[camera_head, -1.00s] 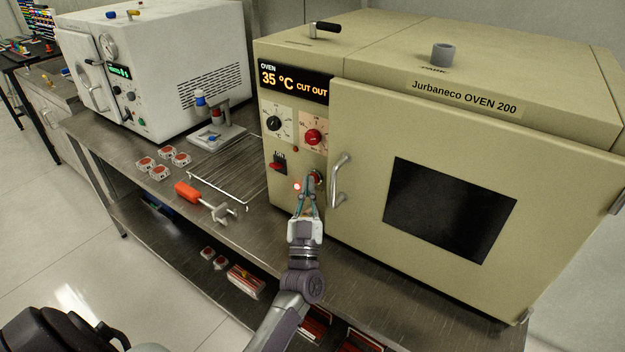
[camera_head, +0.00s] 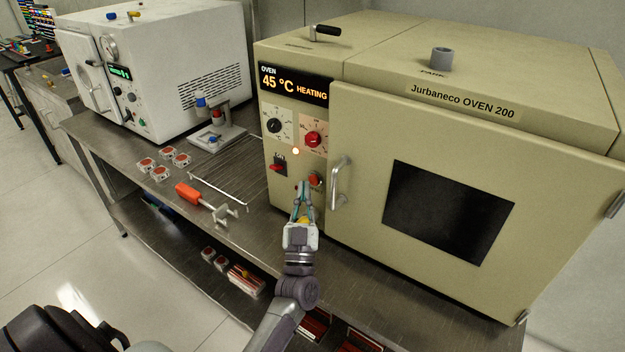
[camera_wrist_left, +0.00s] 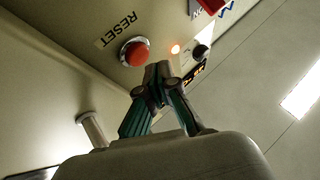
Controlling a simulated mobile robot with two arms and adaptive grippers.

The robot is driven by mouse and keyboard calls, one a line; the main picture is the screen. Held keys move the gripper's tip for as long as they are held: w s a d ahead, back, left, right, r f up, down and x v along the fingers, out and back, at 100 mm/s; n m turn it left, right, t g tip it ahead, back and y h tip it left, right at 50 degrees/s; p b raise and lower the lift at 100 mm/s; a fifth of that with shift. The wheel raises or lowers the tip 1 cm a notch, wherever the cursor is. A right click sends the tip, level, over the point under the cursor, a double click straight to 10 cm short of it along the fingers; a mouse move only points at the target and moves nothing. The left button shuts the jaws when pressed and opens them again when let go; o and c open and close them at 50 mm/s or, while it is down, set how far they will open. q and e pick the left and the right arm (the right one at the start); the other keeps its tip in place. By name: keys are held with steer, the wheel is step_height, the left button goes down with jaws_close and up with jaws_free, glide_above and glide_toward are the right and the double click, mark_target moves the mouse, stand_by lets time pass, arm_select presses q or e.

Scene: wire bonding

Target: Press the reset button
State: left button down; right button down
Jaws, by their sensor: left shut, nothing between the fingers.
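The red reset button (camera_wrist_left: 134,53) sits in a metal ring beside the RESET label in the left wrist view. In the head view the button (camera_head: 315,179) shows at the lower part of the oven's control panel, left of the door handle. My left gripper (camera_head: 303,185) is shut and empty, with its tips just left of the button in the picture. In the wrist view the gripper tips (camera_wrist_left: 158,75) are close to the button but look apart from it. The oven display (camera_head: 293,84) reads 45 °C HEATING. My right gripper is not in view.
The door handle (camera_head: 340,182) stands out right of the button. A red switch (camera_head: 278,166), two knobs and a lit lamp (camera_head: 296,151) are also on the panel. A wire rack (camera_head: 229,166) and an orange-handled tool (camera_head: 188,193) lie on the bench to the left.

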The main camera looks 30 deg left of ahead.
arm_select(q)
steer(key=s+p, duration=0.2)
steer(key=s, duration=0.3)
steer(key=shift+a, duration=0.2)
stand_by(0.9)
